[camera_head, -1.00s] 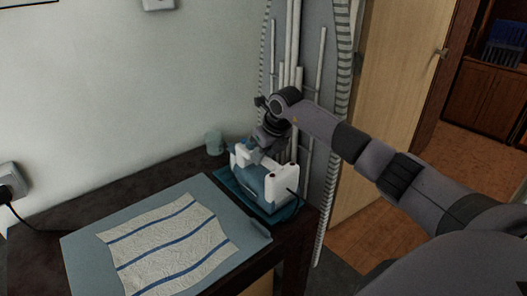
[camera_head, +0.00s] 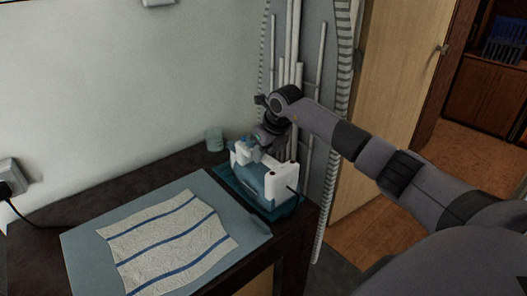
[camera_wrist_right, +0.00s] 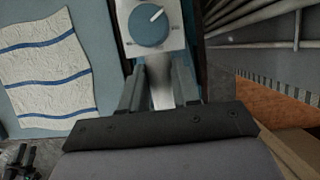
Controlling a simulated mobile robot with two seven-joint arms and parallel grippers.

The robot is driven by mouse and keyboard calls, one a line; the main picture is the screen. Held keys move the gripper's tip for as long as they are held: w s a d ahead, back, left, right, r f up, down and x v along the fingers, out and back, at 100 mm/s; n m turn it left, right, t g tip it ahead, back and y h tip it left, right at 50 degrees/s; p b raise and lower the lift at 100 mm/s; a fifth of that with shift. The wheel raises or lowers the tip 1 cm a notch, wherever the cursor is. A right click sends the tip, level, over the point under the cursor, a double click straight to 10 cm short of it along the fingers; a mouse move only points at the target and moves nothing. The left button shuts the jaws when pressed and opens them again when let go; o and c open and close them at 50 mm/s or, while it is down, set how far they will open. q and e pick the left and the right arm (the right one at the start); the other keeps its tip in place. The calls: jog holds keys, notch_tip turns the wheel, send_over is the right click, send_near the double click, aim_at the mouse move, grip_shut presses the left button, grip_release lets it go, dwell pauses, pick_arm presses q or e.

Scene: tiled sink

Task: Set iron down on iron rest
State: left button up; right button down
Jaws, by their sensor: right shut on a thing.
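The iron (camera_head: 279,186), white and blue, is at the back right of the table, on or just over the teal iron rest (camera_head: 231,184). I cannot tell whether they touch. My right gripper (camera_head: 259,152) is shut on the iron from above. The right wrist view shows the gripper's two fingers (camera_wrist_right: 160,90) around a pale part of the iron, with its blue dial (camera_wrist_right: 148,25) beyond them. My left gripper is not in view.
A striped cloth (camera_head: 168,240) lies on a blue-grey mat (camera_head: 78,245) on the dark table (camera_head: 150,175). A pale cup (camera_head: 214,139) stands behind the rest, near the wall. A folded ironing board (camera_head: 315,60) stands close behind the right arm.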

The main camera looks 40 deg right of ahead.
jog(key=shift+w+r, duration=0.1)
jog(key=shift+r, duration=0.1)
jog(key=c, duration=0.8)
grip_release()
jog(key=shift+o, duration=0.2)
jog(key=shift+s+f, duration=0.2)
jog(key=shift+f, duration=0.25)
jog(key=v, duration=0.7)
jog(key=shift+r, duration=0.4)
jog(key=shift+w, duration=0.1)
